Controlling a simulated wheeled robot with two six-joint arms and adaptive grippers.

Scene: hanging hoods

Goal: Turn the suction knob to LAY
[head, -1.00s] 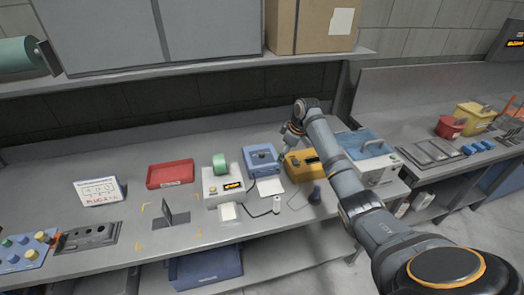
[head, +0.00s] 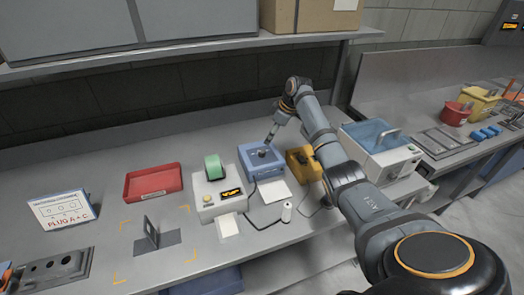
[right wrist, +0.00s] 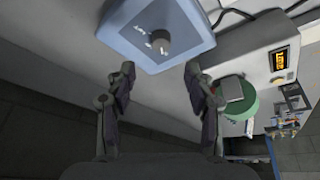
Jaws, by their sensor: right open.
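The suction knob (head: 262,153) is a small dark knob on top of a blue box (head: 247,164) in the middle of the table. The marks are too small to read. My right gripper (head: 270,138) is at the back edge of the blue box, near the knob. In the right wrist view its fingers (right wrist: 159,75) are apart and empty, with the knob ahead between them. My left gripper is not in view.
A white device with a green roll (head: 212,167) stands left of the blue box. A red tray (head: 153,182) is farther left. A shelf (head: 180,53) hangs above.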

